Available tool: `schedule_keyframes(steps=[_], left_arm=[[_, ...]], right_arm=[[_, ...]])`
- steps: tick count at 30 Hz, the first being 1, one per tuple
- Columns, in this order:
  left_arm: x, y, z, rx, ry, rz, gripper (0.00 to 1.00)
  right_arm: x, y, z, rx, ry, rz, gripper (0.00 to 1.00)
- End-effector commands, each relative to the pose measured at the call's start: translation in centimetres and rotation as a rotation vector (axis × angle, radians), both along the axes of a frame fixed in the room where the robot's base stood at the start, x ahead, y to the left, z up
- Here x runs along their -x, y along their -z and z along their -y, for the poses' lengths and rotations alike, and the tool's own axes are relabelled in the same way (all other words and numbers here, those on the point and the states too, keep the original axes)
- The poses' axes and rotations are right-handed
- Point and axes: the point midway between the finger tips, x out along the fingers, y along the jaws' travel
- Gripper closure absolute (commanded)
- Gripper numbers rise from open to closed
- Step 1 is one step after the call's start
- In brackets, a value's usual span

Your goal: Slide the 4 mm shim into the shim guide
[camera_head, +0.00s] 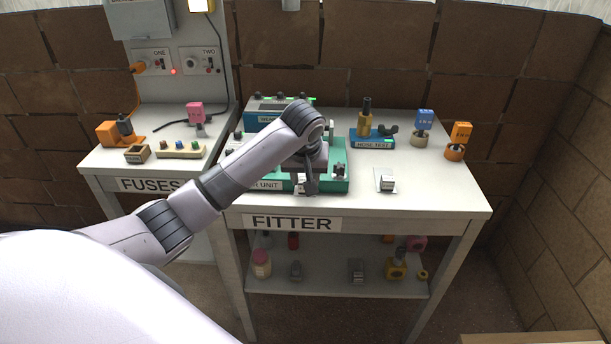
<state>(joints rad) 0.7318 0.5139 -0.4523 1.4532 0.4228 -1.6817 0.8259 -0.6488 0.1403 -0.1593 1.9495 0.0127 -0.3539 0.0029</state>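My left arm comes in from the left and reaches over the green unit (336,184) on the table marked FITTER. My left gripper (311,186) points down at the front part of this unit. The arm hides much of the unit, and the fingers are too small and dark to tell whether they are apart or hold anything. I cannot make out the 4 mm shim or tell which part is the shim guide. A small grey block (388,185) stands on a white plate at the right of the unit. My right gripper is not in view.
Behind the arm stands a blue unit (262,116). A blue block with a brass-coloured post (366,121) and two knobs, blue (425,119) and orange (460,134), stand at the back right. The FUSES table (103,158) is at left. The FITTER table's front right is clear.

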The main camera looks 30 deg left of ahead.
Motion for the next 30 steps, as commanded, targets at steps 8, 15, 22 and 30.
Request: schedule_keyframes(steps=[8,15,22,30], left_arm=[[-0.6,0.0,-0.3,0.0,0.0,0.0,0.94],[-1.1,-0.1,-0.6,0.001,-0.001,0.002,0.94],[-1.5,-0.1,-0.8,0.0,0.0,0.001,0.94],[-2.0,-0.1,-1.1,0.0,0.0,0.001,0.99]], right_arm=[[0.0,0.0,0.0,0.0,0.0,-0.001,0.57],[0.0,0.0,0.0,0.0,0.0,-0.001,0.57],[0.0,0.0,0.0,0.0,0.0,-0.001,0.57],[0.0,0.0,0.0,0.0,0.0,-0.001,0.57]])
